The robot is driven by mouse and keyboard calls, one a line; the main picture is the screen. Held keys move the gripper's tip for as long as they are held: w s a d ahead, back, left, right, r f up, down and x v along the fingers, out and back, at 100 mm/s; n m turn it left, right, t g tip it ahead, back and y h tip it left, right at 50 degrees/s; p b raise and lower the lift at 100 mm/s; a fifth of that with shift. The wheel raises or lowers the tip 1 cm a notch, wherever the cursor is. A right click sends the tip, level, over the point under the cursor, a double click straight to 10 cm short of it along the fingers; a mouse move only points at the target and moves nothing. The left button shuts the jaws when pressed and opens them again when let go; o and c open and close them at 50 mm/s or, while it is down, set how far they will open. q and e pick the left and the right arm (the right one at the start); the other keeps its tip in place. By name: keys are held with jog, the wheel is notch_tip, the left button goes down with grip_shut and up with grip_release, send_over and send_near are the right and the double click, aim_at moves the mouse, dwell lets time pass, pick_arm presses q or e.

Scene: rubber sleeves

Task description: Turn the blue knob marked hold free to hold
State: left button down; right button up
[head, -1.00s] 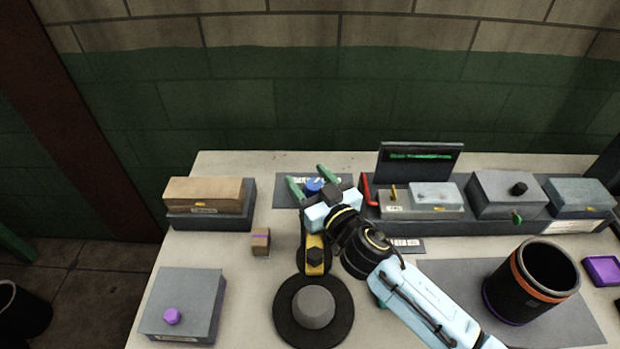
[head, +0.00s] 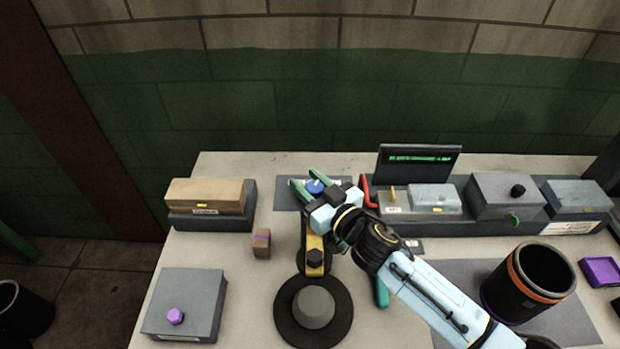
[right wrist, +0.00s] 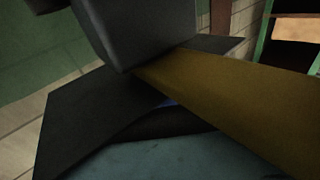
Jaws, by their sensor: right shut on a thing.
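The blue knob (head: 315,187) stands on a dark plate (head: 285,196) with a white label at the back middle of the bench. In the head view my right gripper (head: 303,177) has its two green fingers on either side of the knob and is shut on it. The gripper and fingers partly cover the knob and the label, so I cannot read the marking or the knob's pointer. A thin blue sliver (right wrist: 168,103) shows in the right wrist view, mostly hidden by dark and yellow-brown parts. My left gripper is not in view.
A small screen (head: 418,164) with green text stands behind a row of grey boxes (head: 505,192). A red lever (head: 366,192) is close right of the gripper. A black round-based stand (head: 314,308), a small brown block (head: 261,243) and a black cup (head: 527,283) are nearer.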

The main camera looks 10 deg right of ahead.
jog(key=n+g+y+p, duration=0.1)
jog(key=n+g+y, duration=0.1)
jog(key=y, duration=0.1)
jog(key=shift+r+n+p, duration=0.2)
jog(key=shift+n+p, duration=0.1)
jog(key=shift+p, duration=0.1)
jog(key=shift+a+n+g+y, duration=0.15)
jog(key=shift+n+g+y, duration=0.75)
jog(key=shift+g+y, duration=0.25)
jog(key=shift+s+f+n+g+y, duration=0.1)
jog(key=shift+n+g+y, duration=0.35)
jog(key=shift+n, duration=0.05)
jog(key=n+g+y, duration=0.1)
jog(key=n+g+y+b, duration=0.1)
jog(key=g, duration=0.1)
jog(key=shift+s+a+f, duration=0.1)
jog(key=shift+s+a, duration=0.1)
jog(key=shift+s+a+n+g+y+b, duration=0.15)
jog(key=shift+n+g+y+b, duration=0.15)
jog(key=shift+n+g+b, duration=0.5)
jog(key=shift+s+d+n+g+y+b, duration=0.25)
jog(key=shift+n+g, duration=0.35)
jog(key=shift+g, duration=0.6)
jog(key=shift+w+a, duration=0.1)
jog(key=shift+a, duration=0.1)
jog(key=o, duration=1)
